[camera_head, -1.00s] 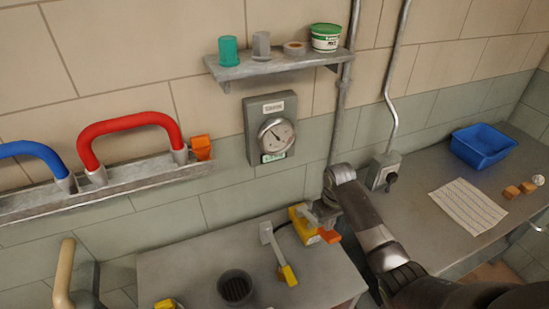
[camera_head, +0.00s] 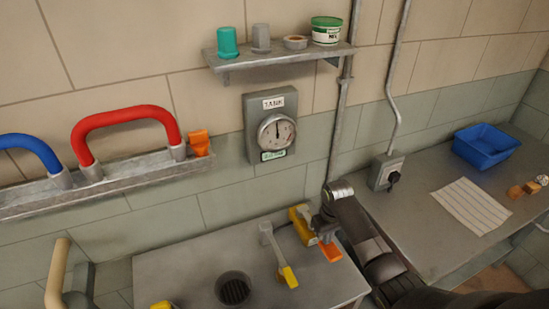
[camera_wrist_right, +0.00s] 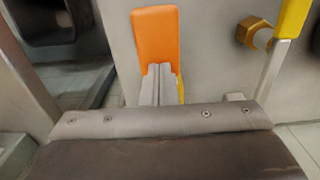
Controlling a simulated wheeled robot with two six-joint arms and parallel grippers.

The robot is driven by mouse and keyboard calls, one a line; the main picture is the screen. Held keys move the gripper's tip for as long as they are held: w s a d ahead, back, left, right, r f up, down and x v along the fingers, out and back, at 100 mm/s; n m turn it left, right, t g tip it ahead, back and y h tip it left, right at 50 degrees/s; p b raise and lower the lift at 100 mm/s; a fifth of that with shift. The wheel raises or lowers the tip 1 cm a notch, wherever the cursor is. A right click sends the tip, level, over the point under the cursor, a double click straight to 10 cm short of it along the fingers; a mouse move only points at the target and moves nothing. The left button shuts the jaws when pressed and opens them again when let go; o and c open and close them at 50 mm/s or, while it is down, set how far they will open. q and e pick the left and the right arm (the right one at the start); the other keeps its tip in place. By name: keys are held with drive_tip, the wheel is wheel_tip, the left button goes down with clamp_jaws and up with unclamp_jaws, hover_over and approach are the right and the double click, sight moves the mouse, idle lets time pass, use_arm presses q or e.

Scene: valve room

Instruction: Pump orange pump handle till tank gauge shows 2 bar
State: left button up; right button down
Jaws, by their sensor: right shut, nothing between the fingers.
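The tank gauge (camera_head: 277,132) is a round white dial on a grey wall box labelled TANK. Its needle points about straight up; the numbers are too small to read. The orange pump handle (camera_head: 331,252) sticks out beside the yellow pump body (camera_head: 301,224) on the grey bench. My right gripper (camera_head: 324,226) is at the pump, just behind the orange handle. In the right wrist view the orange handle (camera_wrist_right: 155,38) stands just beyond my closed fingertips (camera_wrist_right: 160,72), which overlap its lower end; contact is unclear. Nothing is between the fingers. My left gripper is out of view.
A grey lever with a yellow tip (camera_head: 288,277) lies left of the pump, near a round drain (camera_head: 234,289). A shelf (camera_head: 280,60) with cups and a tub is above the gauge. A blue bin (camera_head: 486,146) and paper (camera_head: 470,206) are on the right bench.

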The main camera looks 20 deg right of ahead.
drive_tip(key=shift+f, duration=0.65)
wheel_tip(320, 180, up, 3)
drive_tip(key=p, duration=0.3)
drive_tip(key=shift+r, duration=0.15)
drive_tip(key=shift+r+p, duration=0.4)
drive_tip(key=shift+r, duration=2.3)
drive_tip(key=shift+r, duration=2.5)
